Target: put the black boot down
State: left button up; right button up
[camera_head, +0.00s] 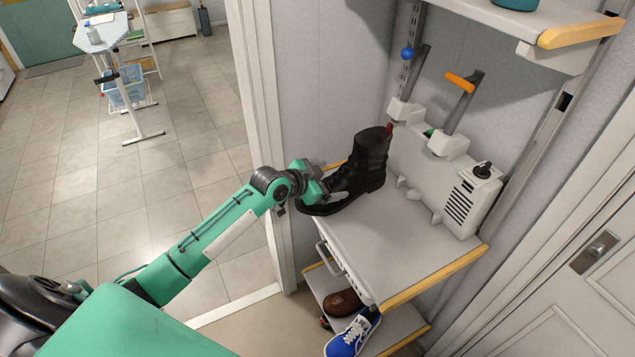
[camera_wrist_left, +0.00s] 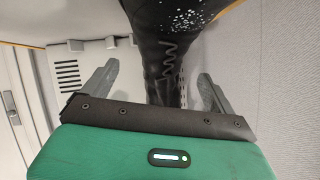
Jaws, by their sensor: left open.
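The black boot (camera_head: 357,172) stands upright on the grey shelf top (camera_head: 385,243), near its back left corner, with its toe toward the left. My left gripper (camera_head: 328,190) is at the boot's front part, with its fingers open. In the left wrist view the boot (camera_wrist_left: 168,50) lies between the two spread fingers of my left gripper (camera_wrist_left: 158,92), with a gap on each side. The far side of the boot's toe is partly hidden by the gripper in the head view. My right gripper is not in view.
A white machine (camera_head: 437,178) with levers stands right of the boot. A blue sneaker (camera_head: 353,333) and a brown shoe (camera_head: 343,302) lie on the lower shelf. The shelf top's front is clear. A door frame (camera_head: 262,130) stands close on the left.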

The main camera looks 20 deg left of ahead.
pick_arm(q)
jog(key=v, duration=0.3)
jog(key=shift+s+a+r+b, duration=0.1)
jog(key=shift+s+b, duration=0.2)
jog(key=shift+s+a+r, duration=0.15)
jog(key=shift+s+r, duration=0.05)
jog(key=shift+s, duration=0.15)
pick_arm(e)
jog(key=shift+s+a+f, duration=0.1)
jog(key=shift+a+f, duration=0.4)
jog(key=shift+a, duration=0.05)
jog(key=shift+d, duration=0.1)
